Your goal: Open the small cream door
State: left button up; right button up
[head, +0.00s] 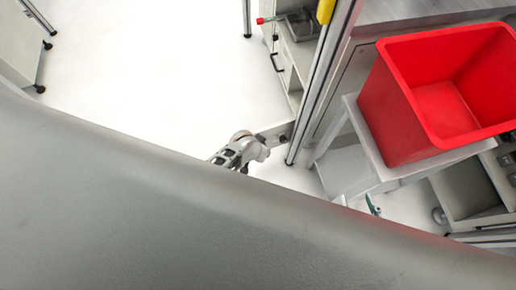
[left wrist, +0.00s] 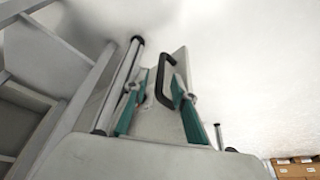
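The small cream door (left wrist: 160,122) shows in the left wrist view as a pale panel with a black bar handle (left wrist: 164,82). My left gripper (left wrist: 158,88) has its two teal-padded fingers apart, one on each side of the handle area. I see no contact with the handle.
A red bin (head: 395,125) stands on a grey stand at the right. A metal post (head: 312,92) rises left of it. A white drawer cabinet (head: 290,65) stands behind. The floor (head: 150,70) at left is clear. Cardboard boxes (left wrist: 295,167) show in the left wrist view.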

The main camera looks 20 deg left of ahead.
pick_arm(q)
jog(key=v, duration=0.7)
jog(key=shift+s, duration=0.15)
dwell(0.6)
